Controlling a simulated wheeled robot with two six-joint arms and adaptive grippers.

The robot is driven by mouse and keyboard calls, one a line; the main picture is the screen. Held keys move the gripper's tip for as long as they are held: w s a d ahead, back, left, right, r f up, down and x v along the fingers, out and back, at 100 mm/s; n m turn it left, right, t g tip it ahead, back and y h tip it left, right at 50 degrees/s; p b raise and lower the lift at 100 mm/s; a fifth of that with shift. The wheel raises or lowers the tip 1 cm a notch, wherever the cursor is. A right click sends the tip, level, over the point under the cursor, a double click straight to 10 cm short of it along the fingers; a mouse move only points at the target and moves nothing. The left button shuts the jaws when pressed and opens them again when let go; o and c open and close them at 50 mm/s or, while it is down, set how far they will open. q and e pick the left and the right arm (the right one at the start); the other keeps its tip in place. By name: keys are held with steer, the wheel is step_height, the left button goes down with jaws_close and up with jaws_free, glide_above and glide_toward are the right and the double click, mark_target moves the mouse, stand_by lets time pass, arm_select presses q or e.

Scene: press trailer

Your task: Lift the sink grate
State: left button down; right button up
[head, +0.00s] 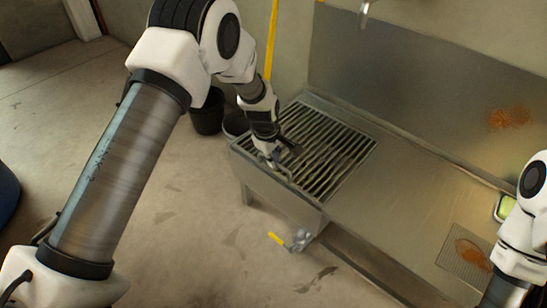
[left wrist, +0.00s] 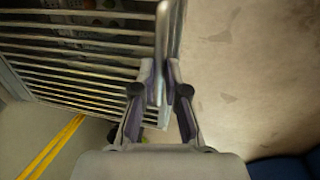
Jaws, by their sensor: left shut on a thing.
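The sink grate (head: 325,147) is a barred metal panel over the basin at the left end of the steel sink unit (head: 410,185). It looks about level with the rim; any small gap beneath it cannot be told. My left gripper (head: 273,158) is at the grate's near left edge. In the left wrist view my left gripper (left wrist: 160,88) is shut on the grate's handle (left wrist: 162,35), a metal bar standing out along the edge of the grate (left wrist: 75,50). My right gripper is out of view; only part of that arm shows at the right edge.
Dark buckets (head: 207,112) stand on the floor beyond the sink's left end. A valve with a yellow lever (head: 292,240) sticks out low in front. A small drain plate (head: 465,255) and a green item in a dish (head: 504,208) are at right. The floor at front left is clear.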

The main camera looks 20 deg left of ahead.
arm_select(q)
steer(key=w+d+r+p, duration=0.2)
steer(key=w+r+p, duration=0.2)
steer(key=r+p, duration=0.4)
steer(key=w+d+r+p, duration=0.1)
steer(key=w+r+p, duration=0.4)
steer(key=r+p, duration=0.3)
step_height(320, 180, up, 3)
steer(key=shift+w+d+r, duration=0.15)
steer(key=shift+d, duration=0.2)
